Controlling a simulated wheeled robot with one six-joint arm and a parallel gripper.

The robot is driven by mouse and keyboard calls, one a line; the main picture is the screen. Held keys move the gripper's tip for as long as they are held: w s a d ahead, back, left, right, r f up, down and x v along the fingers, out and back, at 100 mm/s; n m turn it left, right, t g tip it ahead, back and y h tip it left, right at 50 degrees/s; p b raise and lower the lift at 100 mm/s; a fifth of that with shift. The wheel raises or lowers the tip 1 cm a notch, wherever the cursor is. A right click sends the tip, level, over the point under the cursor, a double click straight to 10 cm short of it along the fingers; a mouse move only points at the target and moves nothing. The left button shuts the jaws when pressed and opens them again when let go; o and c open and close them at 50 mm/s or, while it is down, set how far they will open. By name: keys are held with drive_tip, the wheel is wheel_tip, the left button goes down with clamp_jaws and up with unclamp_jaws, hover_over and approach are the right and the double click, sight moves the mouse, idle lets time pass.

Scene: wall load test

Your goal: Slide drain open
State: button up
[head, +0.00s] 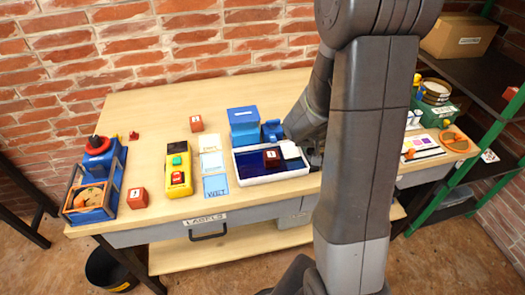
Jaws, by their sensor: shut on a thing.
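A white-rimmed tray (243,181) with a dark blue inside sits near the front edge of the table. A dark red cube (271,158) with a white label and a pale block (291,150) are at its right part. My gripper (314,156) is at the right end of the tray, mostly hidden behind my own arm. It is shut on a small part there, which seems to be the drain slide. The slide itself is hidden, so I cannot tell how far open it is.
A blue box (243,125) and a smaller blue piece (272,131) stand behind the tray. A dark shelf (470,75) is at the right.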

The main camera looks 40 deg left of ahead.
drive_tip(key=shift+s+d+b, duration=0.4)
drive_tip(key=shift+s+d, duration=0.25)
drive_tip(key=shift+d, duration=0.15)
drive_tip(key=o, duration=0.9)
drive_tip(key=shift+c, duration=0.2)
drive_tip(key=shift+r, duration=0.1)
wheel_tip(320, 180, up, 7)
drive_tip(key=p, duration=0.5)
